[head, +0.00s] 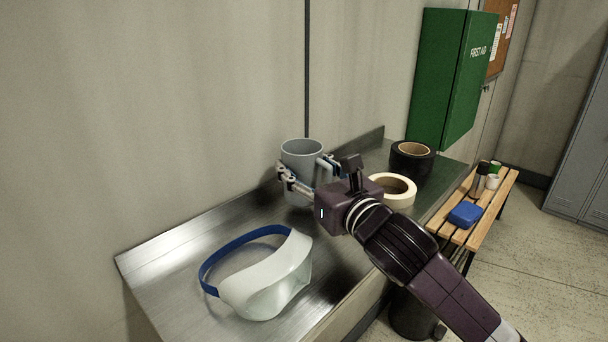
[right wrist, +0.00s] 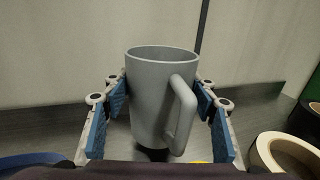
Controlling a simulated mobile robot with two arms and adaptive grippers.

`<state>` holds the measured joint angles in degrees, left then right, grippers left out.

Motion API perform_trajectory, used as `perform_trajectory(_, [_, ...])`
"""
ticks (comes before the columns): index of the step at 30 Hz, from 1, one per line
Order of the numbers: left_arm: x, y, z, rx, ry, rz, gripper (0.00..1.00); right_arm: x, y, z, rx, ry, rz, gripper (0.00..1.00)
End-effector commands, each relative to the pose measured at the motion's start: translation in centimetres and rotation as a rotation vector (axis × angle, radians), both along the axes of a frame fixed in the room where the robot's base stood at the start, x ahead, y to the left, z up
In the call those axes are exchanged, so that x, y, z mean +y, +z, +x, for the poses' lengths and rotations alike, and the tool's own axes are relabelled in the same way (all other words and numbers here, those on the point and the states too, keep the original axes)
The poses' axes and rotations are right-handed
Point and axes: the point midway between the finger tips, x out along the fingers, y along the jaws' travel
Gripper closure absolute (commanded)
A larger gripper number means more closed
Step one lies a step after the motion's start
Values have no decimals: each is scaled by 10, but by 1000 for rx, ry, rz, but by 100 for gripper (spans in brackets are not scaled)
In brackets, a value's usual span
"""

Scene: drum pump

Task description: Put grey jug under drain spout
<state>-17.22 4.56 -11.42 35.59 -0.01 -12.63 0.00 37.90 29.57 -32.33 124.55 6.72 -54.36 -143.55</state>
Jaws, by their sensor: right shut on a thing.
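The grey jug (head: 302,152) is upright over the metal counter near the wall. In the right wrist view the jug (right wrist: 150,95) stands between the blue finger pads, with its handle towards the camera and to the right. My right gripper (head: 308,178) is shut on the jug's body, one finger on each side. The gripper also shows in the right wrist view (right wrist: 161,108). The gripper hides the jug's lower part in the head view, so I cannot tell whether it touches the counter. My left gripper is not in view. No drain spout is in view.
A cream tape roll (head: 398,197) and a black tape roll (head: 426,166) lie to the right of the jug. A green first aid cabinet (head: 440,80) hangs beyond. A bench (head: 490,208) holds small items.

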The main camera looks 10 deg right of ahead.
Motion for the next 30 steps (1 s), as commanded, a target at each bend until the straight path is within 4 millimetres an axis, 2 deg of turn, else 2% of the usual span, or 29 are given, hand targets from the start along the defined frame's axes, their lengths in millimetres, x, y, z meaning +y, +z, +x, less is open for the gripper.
perform_trajectory(3, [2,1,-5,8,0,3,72,0,-16,0,4,0,1,73])
perform_trajectory(6, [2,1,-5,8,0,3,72,0,-21,0,0,0,0,73])
perform_trajectory(17, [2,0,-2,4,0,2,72,0,-24,0,-1,0,-2,73])
perform_trajectory(18, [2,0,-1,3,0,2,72,0,-25,0,1,-1,-1,45])
perform_trajectory(21, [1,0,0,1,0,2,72,0,-24,0,1,0,-1,34])
perform_trajectory(23, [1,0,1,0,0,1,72,0,-24,0,1,0,-1,30])
perform_trajectory(30, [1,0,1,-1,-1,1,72,0,-24,0,1,0,0,30])
